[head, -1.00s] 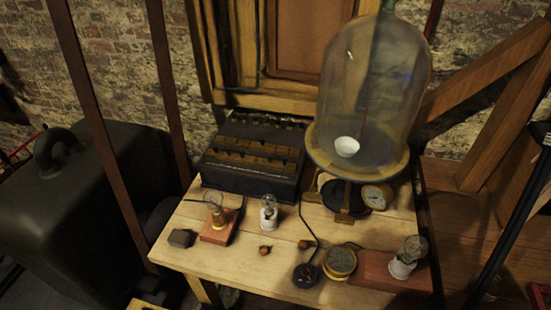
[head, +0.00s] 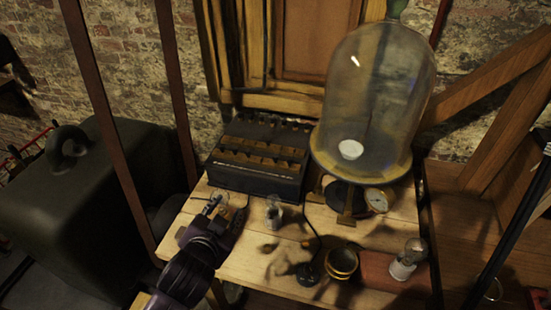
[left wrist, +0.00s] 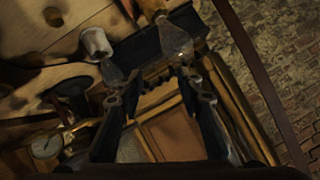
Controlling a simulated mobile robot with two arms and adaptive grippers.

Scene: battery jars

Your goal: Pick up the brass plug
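Two small brass-coloured knobs lie on the wooden table top, a left one (head: 269,248) and a right one (head: 307,243); I cannot tell which is the brass plug. Both are dim under a shadow. A small dark round piece (left wrist: 53,17) shows at the top left of the left wrist view and may be one of them. My left gripper (head: 217,217) is over the table's left part, left of both knobs, near the left bulb. In the left wrist view its fingers (left wrist: 150,88) are apart with nothing gripped between them. My right gripper is out of view.
Behind are the black battery box (head: 258,184) and the glass bell jar (head: 375,95).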

